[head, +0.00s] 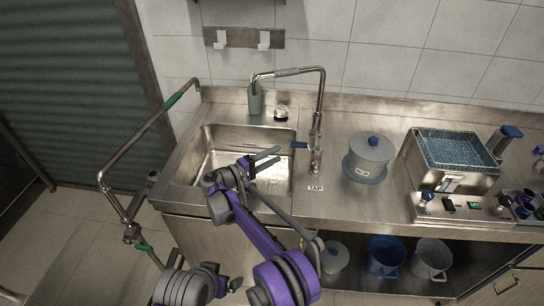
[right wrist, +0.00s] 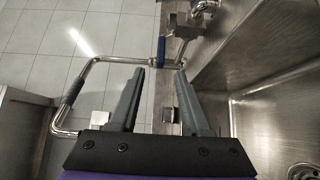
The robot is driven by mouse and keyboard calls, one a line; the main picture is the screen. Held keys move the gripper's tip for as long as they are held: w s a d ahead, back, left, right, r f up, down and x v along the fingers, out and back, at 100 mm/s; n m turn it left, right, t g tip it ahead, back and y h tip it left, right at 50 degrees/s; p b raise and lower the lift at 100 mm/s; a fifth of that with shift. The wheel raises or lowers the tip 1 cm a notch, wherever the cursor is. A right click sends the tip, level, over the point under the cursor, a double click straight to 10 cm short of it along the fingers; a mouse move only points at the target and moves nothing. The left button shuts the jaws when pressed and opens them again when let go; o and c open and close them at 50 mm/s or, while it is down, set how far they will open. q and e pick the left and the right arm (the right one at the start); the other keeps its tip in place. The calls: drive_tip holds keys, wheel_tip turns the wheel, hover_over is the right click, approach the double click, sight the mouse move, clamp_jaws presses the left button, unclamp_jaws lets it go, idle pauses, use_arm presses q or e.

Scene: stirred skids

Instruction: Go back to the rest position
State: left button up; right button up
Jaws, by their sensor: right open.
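My right gripper (head: 266,156) is over the front right part of the steel sink (head: 190,165), its two fingers spread apart with nothing between them. In the right wrist view the same gripper (right wrist: 162,80) shows both grey fingers apart and empty. The tap (head: 318,120) stands at the sink's right side, with its blue lever (head: 299,145) pointing left, a little right of my fingertips and apart from them in the picture. My left gripper is not in view.
A lidded grey pot (head: 369,157) and a wire-basket fryer (head: 453,160) stand on the steel counter (head: 340,190) to the right. A bent pipe with green grips (head: 172,101) stands left of the sink. A green bottle (head: 255,100) stands behind the sink.

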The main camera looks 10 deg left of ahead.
drive_tip(key=shift+d, duration=0.15)
drive_tip(key=s+d+r+m+g+y, duration=0.1)
drive_tip(key=d+r+g, duration=0.1)
drive_tip(key=d, duration=0.5)
drive_tip(key=s+d+r+g+y, duration=0.1)
drive_tip(key=d+r+g, duration=0.1)
drive_tip(key=d, duration=0.5)
drive_tip(key=s+d+r+m+g+y, duration=0.1)
drive_tip(key=s+d+m+g+y, duration=0.15)
drive_tip(key=s+d, duration=0.75)
drive_tip(key=s+d+f+m+y, duration=0.1)
drive_tip(key=s+d+f+y, duration=0.1)
drive_tip(key=s, duration=0.7)
drive_tip(key=s+d+f+m+y, duration=0.1)
drive_tip(key=s+f+m+y, duration=0.1)
drive_tip(key=s, duration=0.7)
drive_tip(key=s+d+f+m+y, duration=0.2)
drive_tip(key=s+f+y, duration=0.1)
drive_tip(key=s, duration=0.7)
drive_tip(key=shift+d+f+g+y, duration=0.15)
drive_tip(key=shift+d+g+y, duration=0.2)
drive_tip(key=shift+g+y, duration=0.15)
